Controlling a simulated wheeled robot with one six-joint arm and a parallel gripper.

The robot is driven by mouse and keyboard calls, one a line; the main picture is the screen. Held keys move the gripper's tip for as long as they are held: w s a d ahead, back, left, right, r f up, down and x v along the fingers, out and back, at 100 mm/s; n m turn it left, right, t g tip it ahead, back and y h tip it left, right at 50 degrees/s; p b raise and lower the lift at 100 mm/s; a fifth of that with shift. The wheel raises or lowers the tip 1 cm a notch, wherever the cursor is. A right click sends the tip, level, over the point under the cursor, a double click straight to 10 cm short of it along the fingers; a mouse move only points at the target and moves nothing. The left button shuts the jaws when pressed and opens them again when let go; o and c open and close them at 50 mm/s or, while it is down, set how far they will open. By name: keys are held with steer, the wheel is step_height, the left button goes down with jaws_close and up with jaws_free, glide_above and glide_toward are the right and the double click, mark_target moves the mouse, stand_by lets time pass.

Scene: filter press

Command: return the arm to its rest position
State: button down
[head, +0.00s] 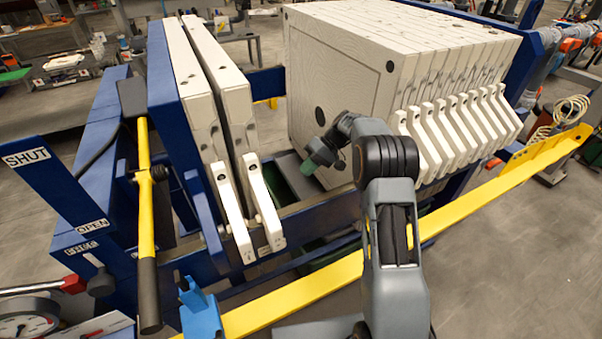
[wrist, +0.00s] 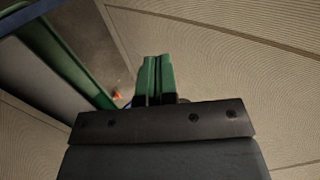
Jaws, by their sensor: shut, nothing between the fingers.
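My arm (head: 392,230) rises from the bottom of the head view and bends left at its elbow. My gripper (head: 308,167) has green fingers and hangs in the gap between the two left plates and the large plate stack. In the wrist view its green fingers (wrist: 153,78) are together with nothing between them. A pale ribbed plate face (wrist: 230,60) fills the right of the wrist view, close to the fingers. Whether they touch it I cannot tell.
The white filter plates (head: 345,70) stand packed at the right, their handles (head: 465,130) jutting forward. Two more plates (head: 205,90) stand at the left. A yellow rail (head: 480,190) runs along the front. A yellow lever (head: 147,200) stands near the SHUT and OPEN labels.

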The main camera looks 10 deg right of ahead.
steer(key=s+d+r+m+t+h, duration=0.25)
steer(key=s+r+h, duration=0.25)
steer(key=s+r, duration=0.75)
steer(key=s+d+t+h, duration=0.1)
steer(key=s+t+h, duration=0.3)
steer(key=s, duration=1.1)
steer(key=shift+d+m+t+p, duration=0.3)
steer(key=shift+d+m+t, duration=0.05)
steer(key=shift+m+t, duration=0.1)
steer(key=shift+f, duration=0.1)
